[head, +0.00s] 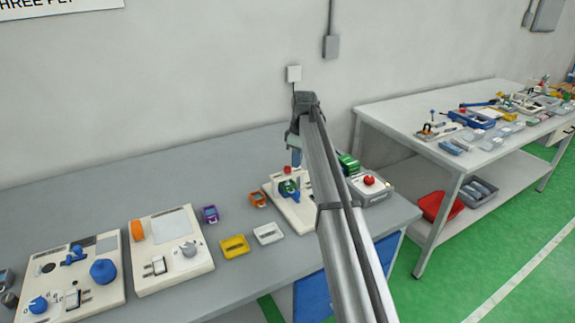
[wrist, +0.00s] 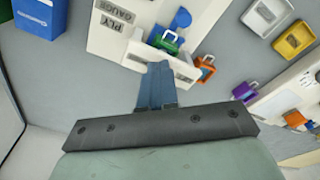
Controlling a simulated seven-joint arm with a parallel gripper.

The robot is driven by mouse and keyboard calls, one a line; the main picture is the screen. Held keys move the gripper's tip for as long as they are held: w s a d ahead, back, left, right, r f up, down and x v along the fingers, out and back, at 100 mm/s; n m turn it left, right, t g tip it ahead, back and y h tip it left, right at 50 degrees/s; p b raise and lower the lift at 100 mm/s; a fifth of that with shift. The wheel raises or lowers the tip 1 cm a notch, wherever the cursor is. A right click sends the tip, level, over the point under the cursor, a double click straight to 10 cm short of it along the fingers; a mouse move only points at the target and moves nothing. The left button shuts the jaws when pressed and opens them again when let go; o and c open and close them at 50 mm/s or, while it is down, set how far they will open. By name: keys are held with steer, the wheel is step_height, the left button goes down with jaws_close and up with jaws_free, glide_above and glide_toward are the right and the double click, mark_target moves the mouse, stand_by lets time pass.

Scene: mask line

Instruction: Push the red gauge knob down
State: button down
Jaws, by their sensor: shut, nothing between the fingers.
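The red gauge knob (head: 287,169) sits on top of a small white gauge with a green and blue part below it, on a cream base plate (head: 282,212). My gripper (head: 297,163) is shut and empty, pointing down close beside and above the knob; I cannot tell whether they touch. In the wrist view my blue fingers (wrist: 158,70) are together over the plate marked "PLY GAUGE" (wrist: 108,38). The green part (wrist: 168,40) lies just beyond the fingertips there. The red knob cannot be made out in that view.
A grey box with a red button (head: 369,180) and a green item (head: 348,162) stand right of the gauge, partly behind my arm. Orange (head: 258,200), white (head: 268,234) and yellow (head: 234,246) pieces lie left. Cream panels fill the bench's left; the back is clear.

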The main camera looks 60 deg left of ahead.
steer(key=shift+r, duration=0.1)
step_height(320, 180, up, 14)
steer(key=d, duration=0.1)
steer(key=shift+w+f, duration=0.2)
steer(key=shift+w, duration=0.25)
steer(key=shift+d, duration=0.1)
stand_by(0.5)
